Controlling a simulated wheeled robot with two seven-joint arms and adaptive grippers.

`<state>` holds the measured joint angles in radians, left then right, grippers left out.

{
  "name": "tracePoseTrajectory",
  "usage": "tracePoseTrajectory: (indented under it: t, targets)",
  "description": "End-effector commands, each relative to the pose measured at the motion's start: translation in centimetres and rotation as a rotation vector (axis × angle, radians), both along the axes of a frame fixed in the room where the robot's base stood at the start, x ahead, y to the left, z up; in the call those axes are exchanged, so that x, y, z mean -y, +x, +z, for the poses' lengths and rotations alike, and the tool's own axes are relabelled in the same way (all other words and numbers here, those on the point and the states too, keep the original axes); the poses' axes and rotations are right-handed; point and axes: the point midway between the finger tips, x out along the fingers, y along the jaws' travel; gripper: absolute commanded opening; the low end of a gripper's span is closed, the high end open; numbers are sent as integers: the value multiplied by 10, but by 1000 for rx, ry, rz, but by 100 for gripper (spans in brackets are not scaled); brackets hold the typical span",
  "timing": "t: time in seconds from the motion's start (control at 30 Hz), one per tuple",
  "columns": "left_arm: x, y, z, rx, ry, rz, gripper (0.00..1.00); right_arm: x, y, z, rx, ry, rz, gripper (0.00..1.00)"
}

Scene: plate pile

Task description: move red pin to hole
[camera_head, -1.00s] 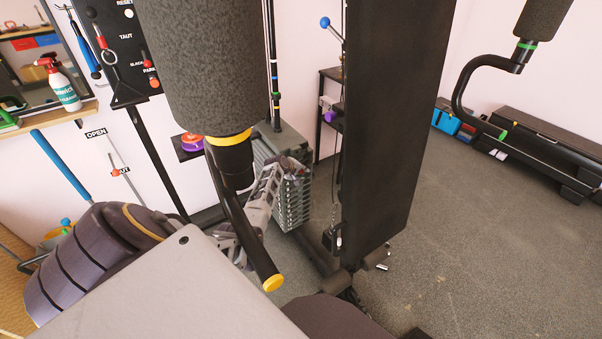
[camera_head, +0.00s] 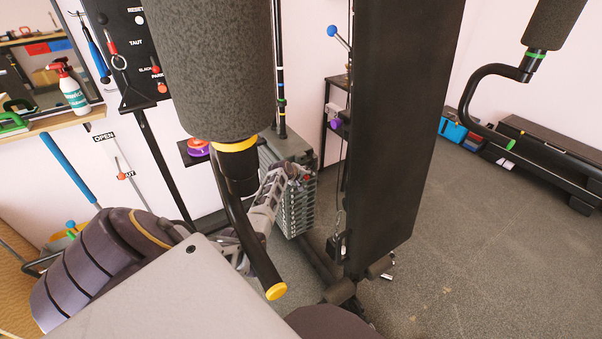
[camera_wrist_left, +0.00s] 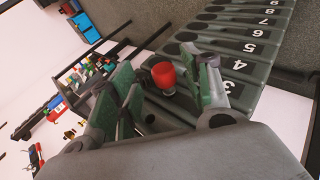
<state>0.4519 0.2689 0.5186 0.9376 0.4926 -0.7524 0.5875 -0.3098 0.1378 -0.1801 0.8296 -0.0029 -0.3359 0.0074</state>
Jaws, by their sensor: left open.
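The red pin (camera_wrist_left: 163,75) shows its rounded red head in the left wrist view, beside the numbered weight plates (camera_wrist_left: 225,62). My left gripper (camera_wrist_left: 168,92) is open, with its green-padded fingers on either side of the red head. I see a gap between the head and the right finger; contact on the left is unclear. In the head view my left gripper (camera_head: 298,174) is at the near upper side of the plate stack (camera_head: 297,208), small and partly hidden by the machine's handle. I cannot make out which hole is meant. My right gripper is not in view.
A padded roller (camera_head: 212,65) and its yellow-capped handle (camera_head: 245,225) stand close in front of my left arm. A tall black upright (camera_head: 400,130) stands right of the stack. Open grey floor (camera_head: 480,250) lies further right.

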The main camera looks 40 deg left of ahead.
Motion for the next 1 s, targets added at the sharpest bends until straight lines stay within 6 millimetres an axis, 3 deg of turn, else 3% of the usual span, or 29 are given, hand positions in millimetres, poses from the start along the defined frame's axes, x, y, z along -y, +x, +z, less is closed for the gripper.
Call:
tracePoseTrajectory:
  t: [1.0]
  targets:
    - [4, -33, 29, 2, 1, 0, 49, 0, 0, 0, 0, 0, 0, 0]
